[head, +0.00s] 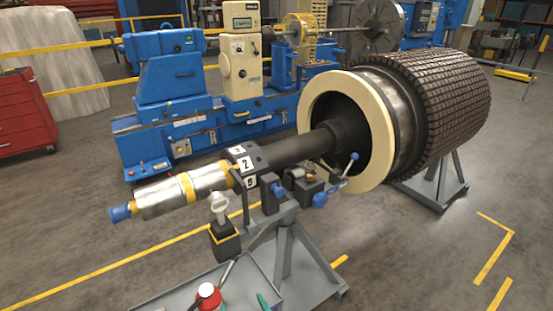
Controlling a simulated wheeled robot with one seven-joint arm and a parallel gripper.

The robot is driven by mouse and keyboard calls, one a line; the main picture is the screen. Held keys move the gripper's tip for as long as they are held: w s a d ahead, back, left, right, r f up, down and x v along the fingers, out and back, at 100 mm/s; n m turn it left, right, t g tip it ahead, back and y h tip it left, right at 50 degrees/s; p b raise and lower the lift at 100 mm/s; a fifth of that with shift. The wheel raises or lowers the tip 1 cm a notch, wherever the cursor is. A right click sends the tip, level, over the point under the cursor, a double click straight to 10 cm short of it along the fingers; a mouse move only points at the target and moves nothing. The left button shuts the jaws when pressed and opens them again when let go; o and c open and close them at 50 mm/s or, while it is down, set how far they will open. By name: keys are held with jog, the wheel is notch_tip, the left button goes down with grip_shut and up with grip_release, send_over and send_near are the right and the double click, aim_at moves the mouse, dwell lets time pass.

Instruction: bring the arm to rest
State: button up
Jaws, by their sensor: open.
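My arm and my gripper do not show in the head view. The rotor shaft (291,149) lies along the middle, with a silver section (160,198) and a blue tip (120,213) at its left end. The shaft runs right into the open bore of a large drum (440,95) with a cream ring (385,140) on its near face. A dark clamp block (262,160) with number labels sits around the shaft. Blue-knobbed handles (330,187) stick out beside it.
Grey stands (288,262) (440,185) rise under the shaft and drum. A grey tray (180,300) at the front bears a red-capped container (208,296). A blue machine (170,75) stands behind, a red cabinet (20,110) at left. The floor at front right is clear.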

jog(key=s+d+f+m+h, duration=0.1)
jog(key=s+d+f, duration=0.1)
jog(key=s, duration=0.3)
jog(key=s+d+f+m+t+h, duration=0.1)
jog(key=s+d+f, duration=0.1)
jog(key=s, duration=0.2)
jog(key=s+d+f+m+h, duration=0.1)
jog(key=s+d+f, duration=0.15)
jog(key=s, duration=0.25)
jog(key=s+d+r+t+h, duration=0.1)
jog(key=s+r, duration=0.1)
jog(key=s, duration=0.6)
jog(key=s+d+r+h, duration=0.1)
jog(key=s+r, duration=0.2)
jog(key=s, duration=0.5)
jog(key=shift+s+d+r+m+t, duration=0.2)
jog(key=shift+s+r+m+t, duration=0.15)
jog(key=shift+s+m+t, duration=0.05)
